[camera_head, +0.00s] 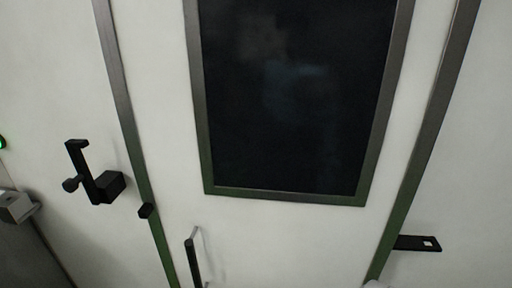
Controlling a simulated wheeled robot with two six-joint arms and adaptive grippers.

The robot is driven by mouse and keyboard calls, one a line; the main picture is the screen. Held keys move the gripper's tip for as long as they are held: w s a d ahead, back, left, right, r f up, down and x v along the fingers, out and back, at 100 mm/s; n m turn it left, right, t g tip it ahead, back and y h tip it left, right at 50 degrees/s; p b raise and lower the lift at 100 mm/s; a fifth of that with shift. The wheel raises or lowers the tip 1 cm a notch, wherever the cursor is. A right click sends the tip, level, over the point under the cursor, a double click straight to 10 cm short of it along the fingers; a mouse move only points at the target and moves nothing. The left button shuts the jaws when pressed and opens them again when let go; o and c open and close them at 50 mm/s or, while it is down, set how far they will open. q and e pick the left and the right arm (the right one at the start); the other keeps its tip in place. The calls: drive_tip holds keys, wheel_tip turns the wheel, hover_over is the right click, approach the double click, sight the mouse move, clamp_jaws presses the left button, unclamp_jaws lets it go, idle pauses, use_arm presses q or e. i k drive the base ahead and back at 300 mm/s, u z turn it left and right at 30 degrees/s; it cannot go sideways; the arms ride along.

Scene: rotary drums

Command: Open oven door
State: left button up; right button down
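The white oven door (163,140) fills the middle of the head view and looks closed. It has a large dark window (295,95) in a grey metal frame. A black upright bar handle (194,264) is on the door's lower left and is cut off by the bottom edge. A black latch-like fitting (90,180) with a knob sits on the white panel left of the door. Neither of my grippers is in view.
Grey strips run down both sides of the door. A small black block (147,211) sits by the left strip. A black plate (418,243) sticks out at the right strip. A grey box (16,206) is at far left, below a green light (2,142).

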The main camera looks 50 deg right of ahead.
sight(270, 143)
drive_tip(key=z, duration=2.45)
